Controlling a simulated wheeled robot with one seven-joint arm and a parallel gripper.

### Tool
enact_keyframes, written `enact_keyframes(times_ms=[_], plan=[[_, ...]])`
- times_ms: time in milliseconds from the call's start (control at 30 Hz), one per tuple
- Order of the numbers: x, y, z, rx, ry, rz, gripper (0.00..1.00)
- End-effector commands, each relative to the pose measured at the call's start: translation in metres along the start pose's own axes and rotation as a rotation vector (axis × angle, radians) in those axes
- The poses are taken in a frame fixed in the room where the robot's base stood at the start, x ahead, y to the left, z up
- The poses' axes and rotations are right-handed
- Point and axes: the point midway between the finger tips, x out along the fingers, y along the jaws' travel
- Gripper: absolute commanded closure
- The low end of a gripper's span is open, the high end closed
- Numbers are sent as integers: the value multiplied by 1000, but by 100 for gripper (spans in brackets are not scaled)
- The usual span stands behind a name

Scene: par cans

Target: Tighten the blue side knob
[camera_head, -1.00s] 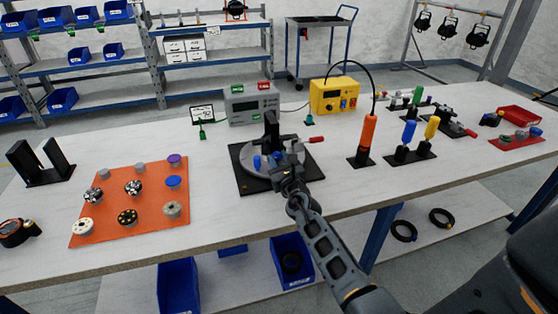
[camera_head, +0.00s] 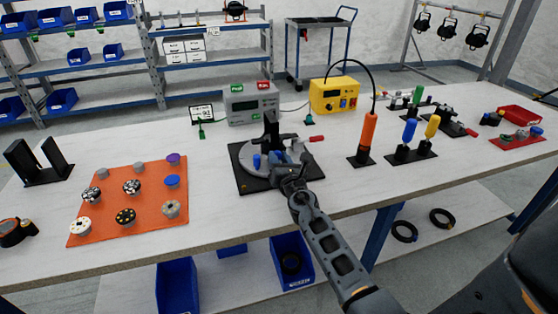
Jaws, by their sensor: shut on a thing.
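The fixture (camera_head: 245,181) is a black square plate with a grey disc, a dark upright block and a red-tipped lever (camera_head: 316,139). Two blue parts show low on the fixture. One blue part (camera_head: 257,162) stands at the disc's front left; the other, seemingly the blue side knob (camera_head: 275,157), is at my gripper's tip. My gripper (camera_head: 281,164) reaches in from the front right and is shut at this knob. Its fingers and wrist hide most of the grip and part of the disc.
A grey meter (camera_head: 250,103) and a yellow power box (camera_head: 334,96) stand behind the fixture. An orange-handled tool (camera_head: 368,135) stands to the right. An orange mat (camera_head: 105,210) with several knobs lies left. White tabletop is clear between mat and fixture.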

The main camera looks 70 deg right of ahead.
Motion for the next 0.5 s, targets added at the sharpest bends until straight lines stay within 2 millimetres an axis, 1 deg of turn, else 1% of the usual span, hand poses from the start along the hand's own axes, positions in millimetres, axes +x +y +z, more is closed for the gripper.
enact_keyframes(times_ms=[200, 500], plan=[[0, 0, -1, 76, 1, 0, 98], [0, 0, -1, 101, 1, 0, 98]])
